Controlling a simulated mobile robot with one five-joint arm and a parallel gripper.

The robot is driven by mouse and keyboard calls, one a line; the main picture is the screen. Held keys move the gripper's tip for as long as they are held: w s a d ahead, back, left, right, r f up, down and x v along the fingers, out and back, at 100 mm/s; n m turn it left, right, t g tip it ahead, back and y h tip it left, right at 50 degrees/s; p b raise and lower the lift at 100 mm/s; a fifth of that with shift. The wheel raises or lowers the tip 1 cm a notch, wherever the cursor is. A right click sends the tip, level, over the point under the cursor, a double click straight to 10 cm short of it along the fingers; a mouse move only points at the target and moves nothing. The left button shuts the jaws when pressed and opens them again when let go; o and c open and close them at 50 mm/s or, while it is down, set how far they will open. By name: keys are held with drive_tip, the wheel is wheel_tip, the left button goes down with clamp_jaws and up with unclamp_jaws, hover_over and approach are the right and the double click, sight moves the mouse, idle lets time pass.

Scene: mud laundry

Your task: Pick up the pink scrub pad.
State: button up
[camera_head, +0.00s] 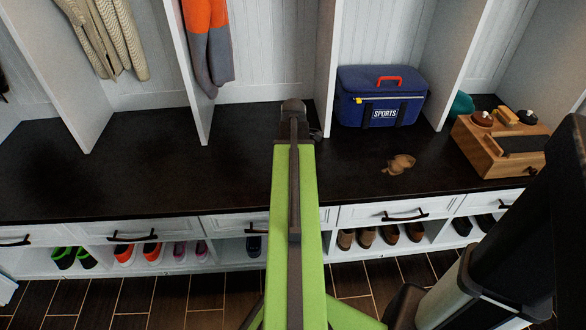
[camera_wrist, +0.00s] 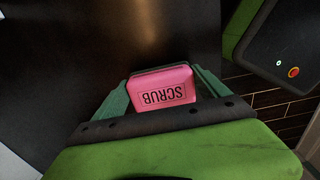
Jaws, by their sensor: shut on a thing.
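The pink scrub pad (camera_wrist: 160,90) shows in the wrist view, with the word SCRUB on its face and a dark layer along its far edge. My gripper (camera_wrist: 162,84) is shut on it, with one green finger at each side of the pad. Dark surface shows behind the pad; I cannot tell how far the pad is from it. In the head view my green arm reaches over the dark bench top (camera_head: 120,165) and hides the gripper's fingers and the pad.
A blue sports bag (camera_head: 380,97) stands at the back of the bench. A brown crumpled item (camera_head: 399,164) lies in front of it. A wooden shoe-care box (camera_head: 490,148) stands at the right. White dividers rise from the bench. The left bench top is clear.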

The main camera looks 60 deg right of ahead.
wheel_tip(320, 180, up, 3)
drive_tip(key=shift+f+p, duration=0.1)
drive_tip(key=shift+p, duration=0.7)
drive_tip(key=s+d+r+p, duration=0.2)
drive_tip(key=s+r+p, duration=0.4)
drive_tip(key=s, duration=0.5)
drive_tip(key=shift+s+d, duration=0.2)
drive_tip(key=shift+d, duration=0.05)
drive_tip(key=o, duration=0.7)
drive_tip(key=c, duration=0.5)
